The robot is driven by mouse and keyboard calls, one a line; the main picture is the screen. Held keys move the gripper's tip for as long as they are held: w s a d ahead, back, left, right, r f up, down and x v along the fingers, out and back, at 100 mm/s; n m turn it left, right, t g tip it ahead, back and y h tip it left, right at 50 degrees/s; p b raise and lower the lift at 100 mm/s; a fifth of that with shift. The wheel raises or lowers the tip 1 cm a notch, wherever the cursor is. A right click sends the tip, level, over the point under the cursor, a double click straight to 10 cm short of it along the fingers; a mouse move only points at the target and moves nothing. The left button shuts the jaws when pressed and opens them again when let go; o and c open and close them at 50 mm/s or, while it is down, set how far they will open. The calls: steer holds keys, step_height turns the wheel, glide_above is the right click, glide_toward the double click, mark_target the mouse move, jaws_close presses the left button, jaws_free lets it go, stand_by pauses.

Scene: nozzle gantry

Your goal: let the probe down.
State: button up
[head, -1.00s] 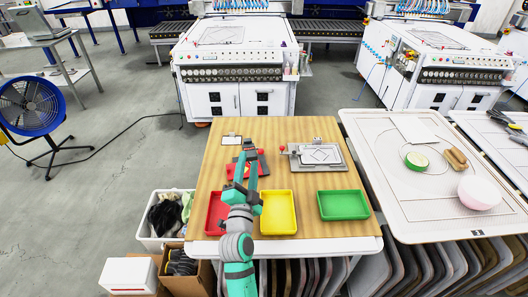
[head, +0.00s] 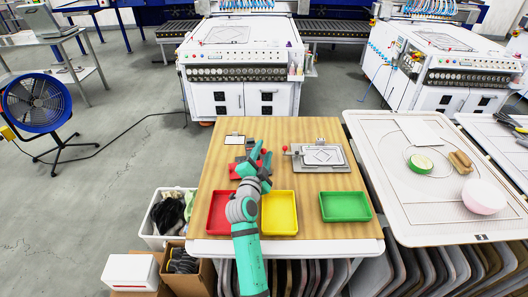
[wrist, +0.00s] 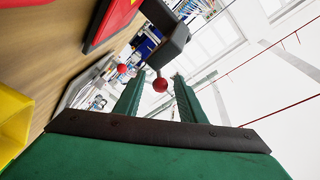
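The red-and-grey device (head: 237,168) stands at the back left of the wooden table, partly hidden behind my arm. In the wrist view its red base (wrist: 105,22) is at the upper left, with a dark grey block (wrist: 166,35) beside it. A red ball knob (wrist: 160,85) shows below that block, lined up between my fingertips. I cannot tell whether it lies between them or just beyond. My gripper (head: 262,152) is open, its two green fingers apart, and holds nothing that I can see. The probe itself cannot be made out.
A grey plate fixture (head: 335,164) with its own red knob (head: 285,148) lies just right of my gripper. Red (head: 219,222), yellow (head: 279,222) and green (head: 345,207) trays line the front of the table. A white card (head: 234,140) lies at the back left.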

steer(key=shift+w, duration=0.3)
jaws_close()
